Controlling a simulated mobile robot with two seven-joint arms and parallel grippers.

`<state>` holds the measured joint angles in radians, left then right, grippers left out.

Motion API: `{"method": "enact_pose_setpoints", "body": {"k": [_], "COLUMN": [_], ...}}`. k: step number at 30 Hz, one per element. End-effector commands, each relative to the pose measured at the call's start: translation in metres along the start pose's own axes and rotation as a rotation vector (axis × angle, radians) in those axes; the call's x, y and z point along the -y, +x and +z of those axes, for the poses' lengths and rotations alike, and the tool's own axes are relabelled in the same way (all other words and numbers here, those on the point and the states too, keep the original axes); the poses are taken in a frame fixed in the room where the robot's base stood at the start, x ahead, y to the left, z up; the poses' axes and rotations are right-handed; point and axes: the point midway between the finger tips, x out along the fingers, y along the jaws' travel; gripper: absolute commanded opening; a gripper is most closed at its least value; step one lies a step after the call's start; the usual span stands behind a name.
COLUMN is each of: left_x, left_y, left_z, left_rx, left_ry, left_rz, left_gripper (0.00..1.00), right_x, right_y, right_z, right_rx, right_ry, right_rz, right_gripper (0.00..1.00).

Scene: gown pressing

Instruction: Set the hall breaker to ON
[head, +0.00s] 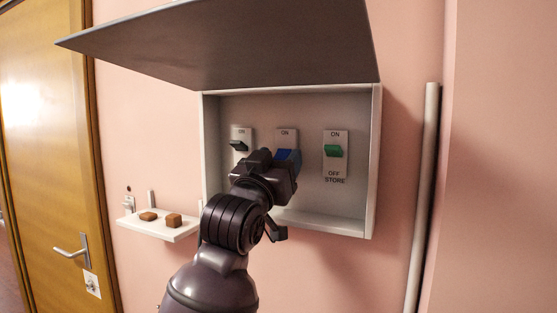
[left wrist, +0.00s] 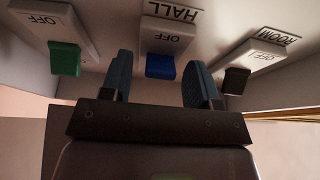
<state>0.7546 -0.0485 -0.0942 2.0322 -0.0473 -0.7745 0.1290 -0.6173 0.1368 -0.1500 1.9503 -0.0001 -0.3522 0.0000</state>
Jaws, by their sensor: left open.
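The hall breaker has a blue lever (left wrist: 160,66) under the label HALL, which shows upside down in the left wrist view. In the head view the blue lever (head: 289,157) is on the middle plate, partly hidden by my gripper. It looks a little lower below its ON mark than the other levers, but I cannot tell its setting for sure. My left gripper (head: 275,158) is open in front of the middle plate. In the left wrist view its two fingers (left wrist: 160,82) stand either side of the blue lever, with gaps. My right gripper is not in view.
A green STORE lever (head: 333,151) is to the right, and a dark ROOM lever (head: 239,146) is to the left. The wall box (head: 375,160) has side walls and a raised lid (head: 240,45) above. A small shelf (head: 160,229) with brown blocks is lower left.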

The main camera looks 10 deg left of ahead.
Motion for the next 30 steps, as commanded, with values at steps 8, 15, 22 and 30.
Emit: {"method": "enact_pose_setpoints", "body": {"k": [8,15,22,30], "left_x": [-0.0001,-0.0001,-0.0001,-0.0001], "left_y": [-0.0003,-0.0003,-0.0001,0.0007], "left_z": [0.0002,-0.0001,-0.0027,-0.0088], "left_rx": [0.001,0.006,0.063,0.223], "left_ry": [0.0,0.0,0.001,0.002], "left_rz": [0.0,0.0,0.0,0.0], "left_gripper": [0.2,0.06,0.06,0.06], "right_x": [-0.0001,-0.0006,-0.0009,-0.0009], "right_y": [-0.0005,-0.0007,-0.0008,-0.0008], "right_z": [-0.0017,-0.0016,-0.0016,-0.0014], "right_rx": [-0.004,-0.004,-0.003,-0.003], "right_ry": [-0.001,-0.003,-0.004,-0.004], "right_rz": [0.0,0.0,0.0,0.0], "right_gripper": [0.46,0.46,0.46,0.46]}}
